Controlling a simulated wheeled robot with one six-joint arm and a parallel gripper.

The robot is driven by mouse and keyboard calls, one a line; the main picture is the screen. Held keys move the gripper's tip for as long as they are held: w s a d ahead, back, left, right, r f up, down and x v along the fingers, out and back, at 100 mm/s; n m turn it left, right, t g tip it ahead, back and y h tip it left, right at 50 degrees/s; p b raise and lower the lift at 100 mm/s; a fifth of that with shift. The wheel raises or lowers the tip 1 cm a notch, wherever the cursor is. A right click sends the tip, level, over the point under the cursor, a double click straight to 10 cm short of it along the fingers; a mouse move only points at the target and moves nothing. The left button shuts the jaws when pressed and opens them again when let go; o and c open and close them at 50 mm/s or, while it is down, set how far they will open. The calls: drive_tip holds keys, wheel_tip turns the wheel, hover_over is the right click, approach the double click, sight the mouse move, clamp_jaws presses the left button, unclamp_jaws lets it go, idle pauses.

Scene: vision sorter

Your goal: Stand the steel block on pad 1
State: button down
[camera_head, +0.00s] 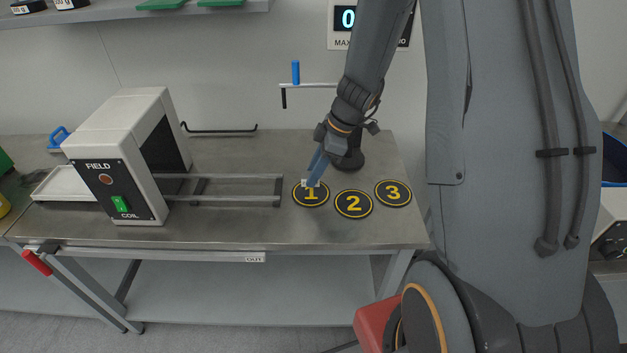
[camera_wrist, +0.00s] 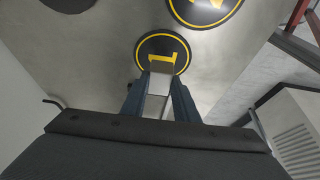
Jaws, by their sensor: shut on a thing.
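Pad 1 (camera_head: 311,201), a black disc with a yellow ring and number, lies on the steel bench at the left of the three pads. In the wrist view pad 1 (camera_wrist: 150,47) is straight ahead of the fingertips. My gripper (camera_head: 315,176) points down over the far part of pad 1. In the wrist view my gripper (camera_wrist: 159,88) is shut on the steel block (camera_wrist: 158,96), a pale grey piece between the two blue fingers. Its small pale end also shows in the head view (camera_head: 306,183). I cannot tell whether the block touches the pad.
Pad 2 (camera_head: 353,212) and pad 3 (camera_head: 393,201) lie to the right of pad 1. The white field coil box (camera_head: 120,160) stands at the left, with metal rails (camera_head: 236,177) reaching toward pad 1. A crank with a blue handle (camera_head: 295,72) is behind. The bench front is clear.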

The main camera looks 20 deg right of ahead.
drive_tip(key=shift+f+p, duration=0.3)
drive_tip(key=shift+f, duration=1.45)
drive_tip(key=shift+f, duration=0.15)
drive_tip(key=c, duration=1.4)
unclamp_jaws()
drive_tip(key=shift+r, duration=0.2)
drive_tip(key=b+v, duration=0.3)
drive_tip(key=v, duration=0.9)
drive_tip(key=shift+s+a+f+m+h, duration=0.1)
drive_tip(key=shift+s+a+m+h, duration=0.7)
drive_tip(key=shift+s+m, duration=1.75)
drive_tip(key=shift+s+a+m+h, duration=0.6)
drive_tip(key=shift+s+a+m, duration=0.35)
drive_tip(key=shift+s+m, duration=1.55)
drive_tip(key=shift+s+a+f+m+h, duration=0.1)
drive_tip(key=shift+s+a+m+h, duration=0.7)
drive_tip(key=shift+s+m, duration=1.75)
drive_tip(key=shift+s+a+n, duration=0.1)
drive_tip(key=shift+s+n, duration=0.25)
drive_tip(key=shift+n, duration=0.05)
